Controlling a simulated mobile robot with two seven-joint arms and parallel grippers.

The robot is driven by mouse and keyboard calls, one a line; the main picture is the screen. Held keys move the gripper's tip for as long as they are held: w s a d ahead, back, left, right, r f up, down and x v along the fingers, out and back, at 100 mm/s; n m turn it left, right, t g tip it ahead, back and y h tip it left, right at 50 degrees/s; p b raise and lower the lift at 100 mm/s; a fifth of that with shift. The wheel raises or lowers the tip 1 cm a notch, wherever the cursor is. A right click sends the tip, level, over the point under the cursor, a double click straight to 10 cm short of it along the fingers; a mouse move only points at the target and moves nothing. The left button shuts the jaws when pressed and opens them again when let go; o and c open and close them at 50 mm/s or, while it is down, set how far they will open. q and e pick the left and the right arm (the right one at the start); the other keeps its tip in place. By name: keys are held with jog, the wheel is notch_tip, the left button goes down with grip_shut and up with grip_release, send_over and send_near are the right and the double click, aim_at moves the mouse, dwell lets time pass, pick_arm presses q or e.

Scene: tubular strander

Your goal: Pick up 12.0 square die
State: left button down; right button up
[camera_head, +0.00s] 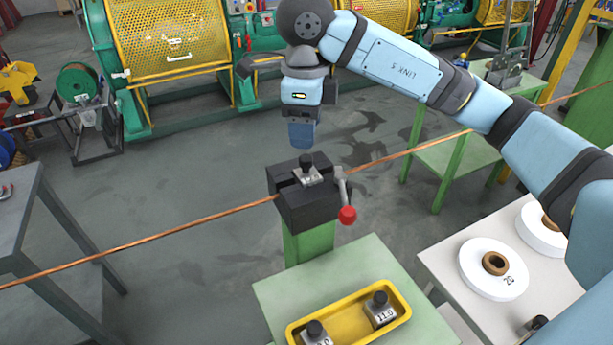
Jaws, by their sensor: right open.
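In the head view, a yellow tray (405,292) on a green table holds two metal dies with black knobs. The right die (383,312) carries a marking that looks like 11.0. The left die (315,337) is cut by the bottom edge and its number is not readable. Another knobbed metal piece (310,174) sits in the black holder block (308,205); I can read no number on it. I cannot tell which is the 12.0 square die. My right gripper (302,133) is open and empty, pointing down just above the holder. My left gripper is not in view.
A copper wire (170,231) crosses the scene through the holder. A red-ended lever (347,214) sticks out at the holder's right. White spools (493,268) stand on a pale table at right. Green machines with yellow mesh guards (168,40) stand behind.

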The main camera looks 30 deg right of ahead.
aim_at(306, 157)
jog(key=shift+f+p, duration=0.3)
jog(key=shift+f, duration=3.25)
jog(key=shift+w, duration=0.1)
grip_shut()
